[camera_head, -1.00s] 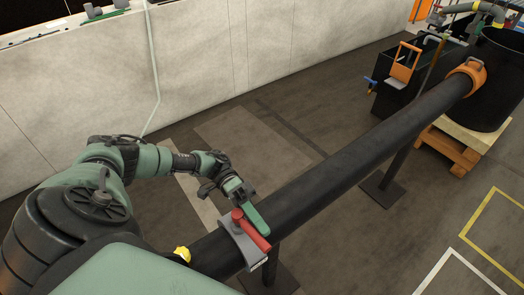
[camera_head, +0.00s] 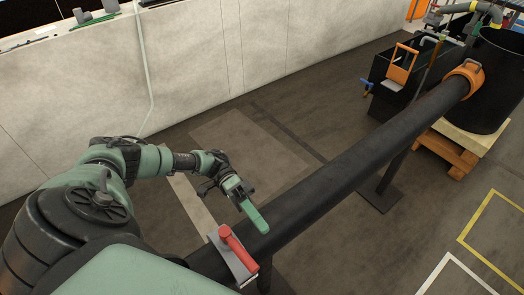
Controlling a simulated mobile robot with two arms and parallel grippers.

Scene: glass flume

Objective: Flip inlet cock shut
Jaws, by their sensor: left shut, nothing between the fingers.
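The inlet cock shows as a red lever (camera_head: 238,247) on a grey bracket (camera_head: 226,262) around the near end of the black pipe (camera_head: 340,180). The lever lies slanted across the pipe, from upper left to lower right. My left gripper (camera_head: 261,227) is shut and empty. Its green fingers point down and right, over the pipe in the picture, just above and right of the lever. A small gap shows between fingers and lever. My right gripper is not in view.
The pipe runs up right to an orange clamp (camera_head: 465,77) at a black tank (camera_head: 496,95) on a wooden pallet (camera_head: 447,151). A black box (camera_head: 393,84) stands beside it. A pale wall (camera_head: 200,60) is behind.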

